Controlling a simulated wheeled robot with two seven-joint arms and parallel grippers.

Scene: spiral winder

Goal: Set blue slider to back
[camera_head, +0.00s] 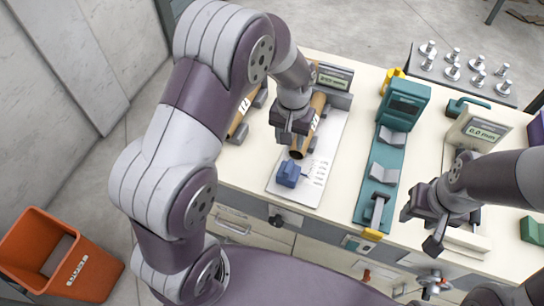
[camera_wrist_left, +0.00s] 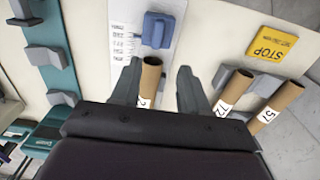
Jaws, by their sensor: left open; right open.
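The blue slider (camera_head: 289,173) sits near the front end of the white scale plate (camera_head: 318,178) on the bench. It also shows in the left wrist view (camera_wrist_left: 158,30), beyond the fingertips. My left gripper (camera_head: 291,136) is open above the plate, farther back than the slider and apart from it. In the left wrist view its two fingers (camera_wrist_left: 158,75) stand either side of a brown tube (camera_wrist_left: 150,78) with a white label; I cannot tell whether they touch it. My right gripper (camera_head: 422,224) is open over the right part of the bench.
Labelled tubes (camera_wrist_left: 234,88) lie beside the plate. A grey display unit (camera_head: 333,77) stands behind it. A teal device (camera_head: 404,100) with a long base and a beige gauge (camera_head: 480,131) stand to the right. An orange bin (camera_head: 57,255) is on the floor.

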